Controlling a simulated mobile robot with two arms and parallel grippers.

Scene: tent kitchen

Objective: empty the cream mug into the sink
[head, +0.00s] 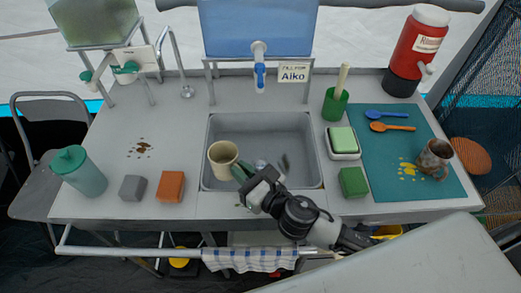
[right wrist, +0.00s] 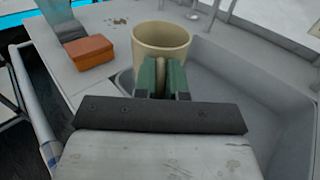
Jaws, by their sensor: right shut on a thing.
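The cream mug (head: 222,158) is upright over the left part of the grey sink (head: 290,124). In the right wrist view the mug (right wrist: 161,40) stands just beyond the fingertips, its open rim facing up. My right gripper (head: 241,172) is shut on the mug at its near side, with green fingers (right wrist: 162,78) close together there. The inside bottom of the mug is hidden, so I cannot tell what it holds. The sink shows a drain and a dark mark on its floor. My left gripper is not in view.
A brown sponge (head: 171,186) and a grey block (head: 132,188) lie left of the sink. A green bottle (head: 80,172) stands farther left. A green block (head: 352,182) and a soap dish (head: 342,142) are to the right. The blue tank's tap (head: 260,75) hangs behind the sink.

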